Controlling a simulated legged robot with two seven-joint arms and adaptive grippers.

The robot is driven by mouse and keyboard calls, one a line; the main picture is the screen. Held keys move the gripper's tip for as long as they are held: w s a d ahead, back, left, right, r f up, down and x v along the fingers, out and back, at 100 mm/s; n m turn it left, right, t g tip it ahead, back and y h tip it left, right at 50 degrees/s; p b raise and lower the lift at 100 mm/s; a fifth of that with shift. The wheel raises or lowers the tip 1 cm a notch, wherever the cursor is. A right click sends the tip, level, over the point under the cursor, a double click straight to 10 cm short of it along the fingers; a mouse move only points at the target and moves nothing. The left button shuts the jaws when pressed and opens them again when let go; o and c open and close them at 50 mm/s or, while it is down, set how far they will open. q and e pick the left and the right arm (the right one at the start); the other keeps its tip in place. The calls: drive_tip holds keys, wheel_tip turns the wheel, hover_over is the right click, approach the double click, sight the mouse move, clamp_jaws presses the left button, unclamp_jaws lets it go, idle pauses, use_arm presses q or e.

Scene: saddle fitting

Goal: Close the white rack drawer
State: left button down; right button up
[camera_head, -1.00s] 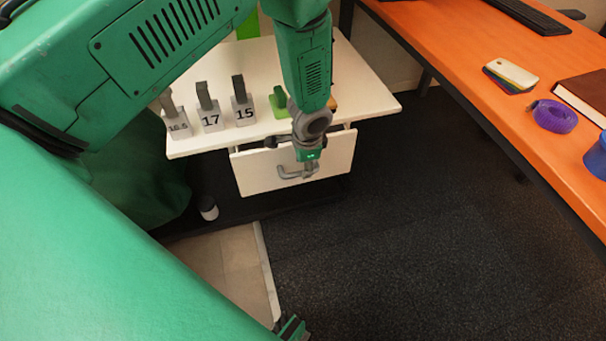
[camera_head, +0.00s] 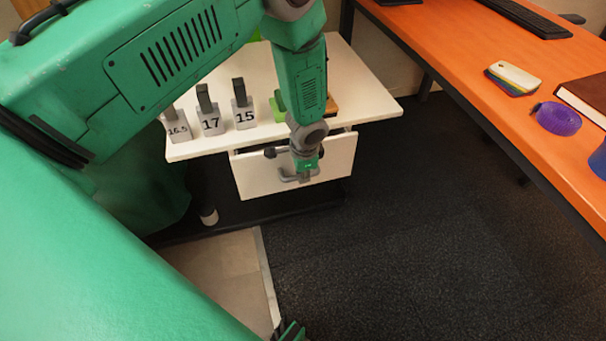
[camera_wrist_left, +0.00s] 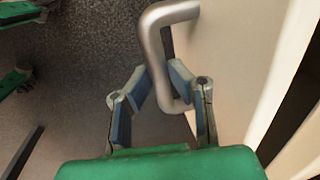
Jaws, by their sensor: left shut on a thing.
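The white rack (camera_head: 365,85) has a drawer whose white front (camera_head: 335,165) shows below the top. A gap shows between the top's edge and the drawer front, so the drawer stands somewhat out. The grey bar handle (camera_wrist_left: 150,35) is on that front. My left gripper (camera_head: 304,177) is at the handle. In the left wrist view its fingers (camera_wrist_left: 158,88) are closed around the handle's bent end. The gripper covers part of the handle in the head view. A small green and dark part at the bottom edge (camera_head: 292,331) may be my right gripper, but its fingers cannot be made out.
Numbered grey blocks (camera_head: 211,120) stand on the rack top, with a green object (camera_head: 278,105) to their right. Dark floor in front is clear.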

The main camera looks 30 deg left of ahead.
use_arm(q)
drive_tip(key=w+a, duration=0.2)
drive_tip(key=shift+w+a+r, duration=0.1)
drive_tip(key=shift+w+a, duration=0.2)
drive_tip(key=shift+a, duration=0.1)
drive_tip(key=c, duration=1.6)
unclamp_jaws()
drive_tip(key=shift+c, duration=0.2)
drive_tip(key=shift+o, duration=0.8)
drive_tip(key=shift+a, duration=0.1)
wheel_tip(320, 180, up, 12)
drive_tip(key=s+d, duration=0.1)
drive_tip(key=d, duration=0.1)
drive_tip(key=shift+s, duration=0.25)
drive_tip(key=shift+f, duration=0.2)
